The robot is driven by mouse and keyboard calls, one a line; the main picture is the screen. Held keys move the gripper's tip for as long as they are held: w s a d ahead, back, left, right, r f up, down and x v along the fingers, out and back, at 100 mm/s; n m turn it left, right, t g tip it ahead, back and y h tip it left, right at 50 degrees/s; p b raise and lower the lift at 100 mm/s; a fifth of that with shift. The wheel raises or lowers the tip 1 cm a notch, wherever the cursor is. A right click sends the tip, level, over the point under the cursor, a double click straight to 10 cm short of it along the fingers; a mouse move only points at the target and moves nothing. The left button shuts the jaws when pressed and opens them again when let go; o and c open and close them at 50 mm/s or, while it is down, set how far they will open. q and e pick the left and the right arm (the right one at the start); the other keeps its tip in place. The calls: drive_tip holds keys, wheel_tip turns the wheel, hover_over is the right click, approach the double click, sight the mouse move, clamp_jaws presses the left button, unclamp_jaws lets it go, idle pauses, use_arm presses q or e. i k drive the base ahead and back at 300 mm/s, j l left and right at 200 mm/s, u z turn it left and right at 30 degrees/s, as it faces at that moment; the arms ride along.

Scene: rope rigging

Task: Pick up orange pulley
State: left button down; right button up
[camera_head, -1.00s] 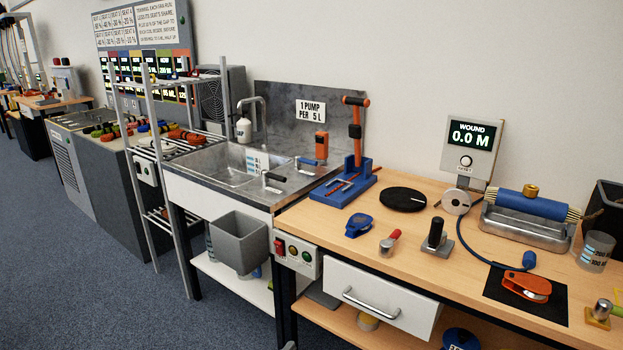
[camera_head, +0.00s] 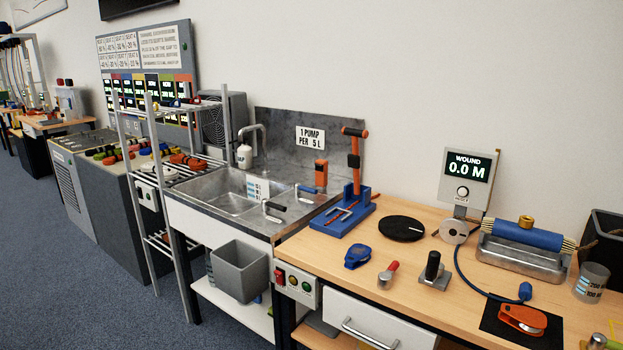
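The orange pulley (camera_head: 523,318) lies on a black square mat (camera_head: 493,326) near the front right of the wooden bench. A blue cable with a blue end piece (camera_head: 525,291) runs close behind it. Neither of my grippers shows in the head view, so whether they are open or shut is hidden.
On the bench (camera_head: 340,262) stand a blue pulley (camera_head: 357,256), a red-handled tool (camera_head: 388,275), a black knob on a plate (camera_head: 433,270) and a black disc (camera_head: 401,228).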

sight(532, 322)
drive_tip(key=z, duration=1.25)
drive_tip(key=i+l+u, duration=0.1)
drive_tip(key=i+l, duration=0.75)
drive_tip(key=i, duration=0.15)
